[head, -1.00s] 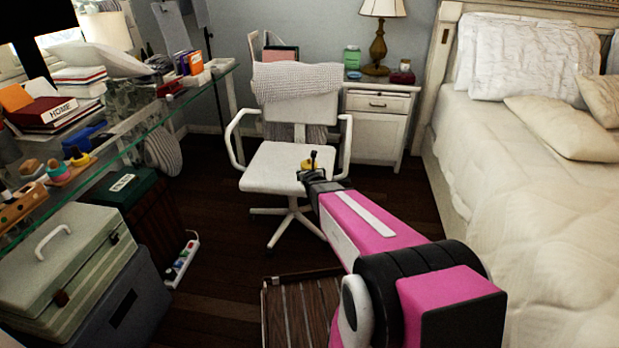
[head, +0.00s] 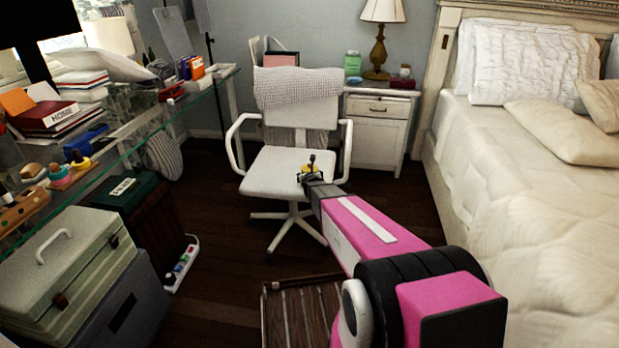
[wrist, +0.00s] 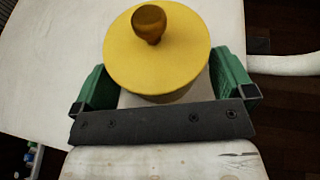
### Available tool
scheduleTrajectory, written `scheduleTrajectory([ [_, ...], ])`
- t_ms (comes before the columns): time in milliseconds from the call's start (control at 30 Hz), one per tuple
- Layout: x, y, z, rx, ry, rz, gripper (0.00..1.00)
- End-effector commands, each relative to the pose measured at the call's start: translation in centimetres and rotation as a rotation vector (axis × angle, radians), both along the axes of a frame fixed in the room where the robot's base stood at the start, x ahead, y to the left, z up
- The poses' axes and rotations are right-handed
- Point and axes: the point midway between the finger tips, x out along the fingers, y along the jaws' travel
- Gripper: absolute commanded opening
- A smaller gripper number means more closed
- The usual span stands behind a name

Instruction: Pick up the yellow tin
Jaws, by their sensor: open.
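The yellow tin (wrist: 158,62) stands on the white chair seat (wrist: 255,12) in the wrist view, with a round lid and a brown knob on top. My gripper (wrist: 160,85) is open, with one green finger pad on each side of the tin and a small gap visible at each side. In the head view, the yellow tin (head: 304,170) is a small patch on the chair seat (head: 268,180), mostly hidden behind my gripper (head: 312,166). The tin's lower body is mostly hidden by its lid and the dark gripper bar.
The chair's white armrests (head: 346,150) flank the seat, and a grey knitted blanket (head: 297,88) hangs over its backrest. The bed (head: 520,180) is at the right. A cluttered glass desk (head: 130,130) and stacked boxes (head: 75,265) are at the left. A nightstand (head: 378,125) stands behind.

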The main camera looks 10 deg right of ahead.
Motion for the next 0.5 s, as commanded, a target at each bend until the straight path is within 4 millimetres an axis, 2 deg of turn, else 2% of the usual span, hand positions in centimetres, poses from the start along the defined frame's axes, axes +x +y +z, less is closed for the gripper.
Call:
scheduleTrajectory([
  [67,0.62,-0.06,-0.25,0.0,0.0,0.0,1.0],
  [267,0.5,-0.06,-0.19,0.0,0.0,0.0,1.0],
  [400,0.5,-0.05,-0.19,0.0,0.0,0.001,0.54],
  [433,0.5,-0.05,-0.19,0.0,0.0,0.001,0.46],
  [500,0.49,-0.06,-0.13,0.0,-0.001,0.0,0.47],
])
